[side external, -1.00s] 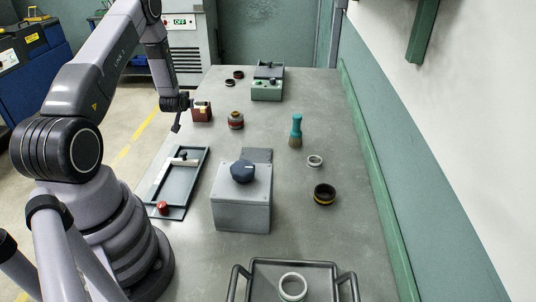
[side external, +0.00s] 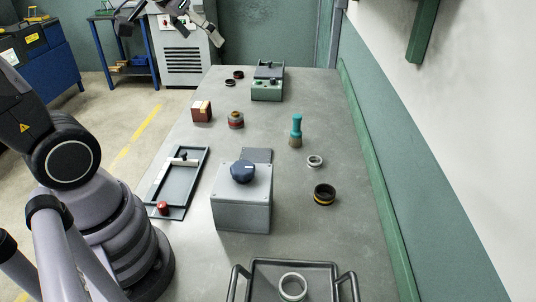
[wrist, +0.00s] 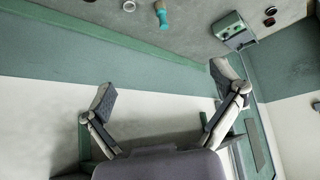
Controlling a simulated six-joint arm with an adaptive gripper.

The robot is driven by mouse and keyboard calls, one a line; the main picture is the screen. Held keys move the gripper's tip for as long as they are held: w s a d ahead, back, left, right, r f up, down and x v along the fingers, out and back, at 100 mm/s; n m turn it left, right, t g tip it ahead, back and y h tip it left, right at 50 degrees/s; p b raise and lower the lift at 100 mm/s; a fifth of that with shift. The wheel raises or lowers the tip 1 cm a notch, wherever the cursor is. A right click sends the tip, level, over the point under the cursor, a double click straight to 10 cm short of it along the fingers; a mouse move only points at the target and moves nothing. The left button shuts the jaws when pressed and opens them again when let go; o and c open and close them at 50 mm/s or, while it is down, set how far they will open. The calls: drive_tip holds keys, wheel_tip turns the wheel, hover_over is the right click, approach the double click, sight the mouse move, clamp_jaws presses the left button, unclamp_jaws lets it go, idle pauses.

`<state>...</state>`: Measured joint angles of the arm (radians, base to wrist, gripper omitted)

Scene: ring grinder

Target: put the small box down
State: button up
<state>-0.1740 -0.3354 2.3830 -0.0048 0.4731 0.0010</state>
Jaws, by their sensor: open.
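The small box (side external: 201,111), reddish-brown with a pale patch on its top, sits on the grey table near its left edge in the side view. My gripper (side external: 172,20) is high at the top of the side view, partly cut off, well clear of the box. In the wrist view my gripper (wrist: 163,84) has its two fingers spread wide with nothing between them. The small box does not show in the wrist view.
Right of the box stands a red and grey round part (side external: 236,120). A green unit (side external: 267,88) is behind, a teal-handled brush (side external: 296,130) to the right. A grey box with a dark knob (side external: 241,200) and a shallow tray (side external: 203,165) are nearer.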

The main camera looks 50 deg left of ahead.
drive_tip(key=s+d+m+g+h, duration=0.1)
drive_tip(key=s+d, duration=0.4)
drive_tip(key=s, duration=0.8)
drive_tip(key=shift+s+m, duration=0.15)
drive_tip(key=shift+m, duration=0.35)
drive_tip(key=shift+r, duration=0.15)
